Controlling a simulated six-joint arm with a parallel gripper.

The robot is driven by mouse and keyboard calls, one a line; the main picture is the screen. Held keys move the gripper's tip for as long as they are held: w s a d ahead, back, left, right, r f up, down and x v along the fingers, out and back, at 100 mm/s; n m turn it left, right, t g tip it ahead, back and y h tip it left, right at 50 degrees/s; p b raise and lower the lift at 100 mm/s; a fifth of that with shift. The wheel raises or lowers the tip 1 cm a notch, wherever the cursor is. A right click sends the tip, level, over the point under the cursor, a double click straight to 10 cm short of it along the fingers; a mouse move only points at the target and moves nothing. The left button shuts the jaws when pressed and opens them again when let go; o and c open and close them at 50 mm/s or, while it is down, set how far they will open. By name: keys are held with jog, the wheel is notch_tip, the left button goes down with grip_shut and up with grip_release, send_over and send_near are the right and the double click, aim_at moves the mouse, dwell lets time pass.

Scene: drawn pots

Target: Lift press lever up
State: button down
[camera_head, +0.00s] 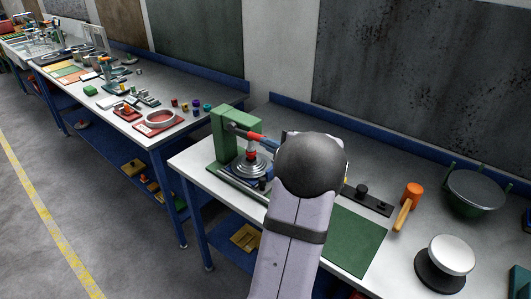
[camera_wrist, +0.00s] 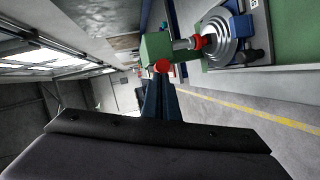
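The press has a green upright frame (camera_head: 224,135), a silver round base and a dark lever arm with a red grip (camera_head: 250,134). The lever points right toward my arm. In the wrist view the green press frame (camera_wrist: 155,46) is ahead, with the red end of the lever (camera_wrist: 162,66) at the tips of my gripper (camera_wrist: 161,82). The dark blue fingers look close together. I cannot tell whether they hold the lever or only sit beside it.
On the bench to the right are a green mat (camera_head: 352,242), a black strip with knobs (camera_head: 368,198), an orange-headed mallet (camera_head: 412,196), a green bowl-like pot (camera_head: 474,192) and a white round knob on a black base (camera_head: 452,256). Another bench (camera_head: 135,90) with small items stands at left.

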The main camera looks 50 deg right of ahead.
jog(key=s+f+n+t+y+b, duration=0.1)
jog(key=s+f+n+b, duration=0.1)
jog(key=n, duration=0.5)
jog(key=s+f+n+t+y+b, duration=0.1)
jog(key=s+f+n+t+b, duration=0.1)
jog(key=f+n+b, duration=0.3)
jog(key=s+d+f+n+t+y+b, duration=0.1)
jog(key=s+f+n+t+y+b, duration=0.1)
jog(key=n+b, duration=0.4)
jog(key=s+f+n, duration=0.1)
jog(key=n, duration=0.3)
jog(key=shift+s+f+b, duration=0.15)
jog(key=shift+s+b, duration=0.1)
jog(key=shift+b, duration=0.1)
jog(key=shift+w, duration=0.1)
